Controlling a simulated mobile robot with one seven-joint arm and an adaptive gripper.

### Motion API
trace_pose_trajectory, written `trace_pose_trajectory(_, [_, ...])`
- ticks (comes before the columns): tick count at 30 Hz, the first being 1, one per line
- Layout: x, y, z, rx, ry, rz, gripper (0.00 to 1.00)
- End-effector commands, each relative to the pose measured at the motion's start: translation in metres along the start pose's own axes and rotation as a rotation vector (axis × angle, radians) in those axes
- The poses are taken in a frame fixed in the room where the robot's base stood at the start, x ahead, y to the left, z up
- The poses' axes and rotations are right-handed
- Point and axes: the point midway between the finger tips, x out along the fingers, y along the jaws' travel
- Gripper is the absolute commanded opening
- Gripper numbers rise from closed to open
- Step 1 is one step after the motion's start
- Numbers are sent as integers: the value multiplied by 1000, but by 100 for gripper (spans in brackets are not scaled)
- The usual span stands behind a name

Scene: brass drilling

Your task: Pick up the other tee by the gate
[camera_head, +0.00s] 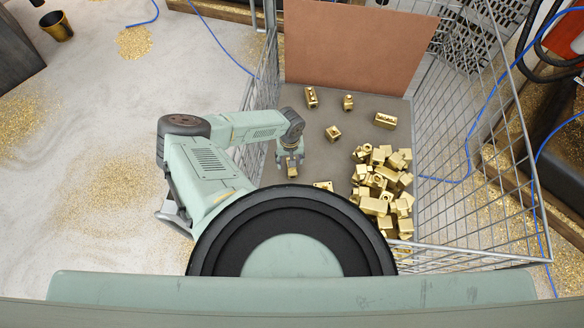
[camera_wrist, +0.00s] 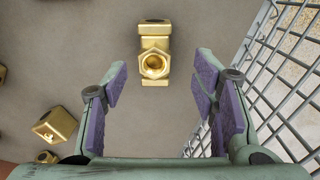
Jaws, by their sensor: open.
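A brass tee (camera_wrist: 155,42) lies on the grey floor of the cage in the wrist view, with a hexagonal open port facing up. It also shows in the head view (camera_head: 292,172), just under my gripper (camera_head: 290,158). My gripper, seen in the wrist view (camera_wrist: 160,84), is open and empty. Its purple-padded fingers are apart on either side, and the tee lies beyond their tips, roughly centred between them. I see no contact with it. I cannot tell which part of the cage is the gate.
Wire mesh (camera_head: 487,165) encloses the floor, with one side close to my gripper. A brown board (camera_head: 355,45) stands at the back. A heap of brass fittings (camera_head: 380,185) lies to the right. Loose fittings (camera_head: 333,132) lie farther back, with bare floor between.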

Motion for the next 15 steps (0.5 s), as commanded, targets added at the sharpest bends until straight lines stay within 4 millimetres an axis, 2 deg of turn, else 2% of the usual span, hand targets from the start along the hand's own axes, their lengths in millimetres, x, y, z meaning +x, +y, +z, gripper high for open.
trace_pose_trajectory(6, [34,6,1,2,0,-1,53])
trace_pose_trajectory(9, [44,5,1,-2,0,0,53])
trace_pose_trajectory(15, [49,5,0,0,1,0,53])
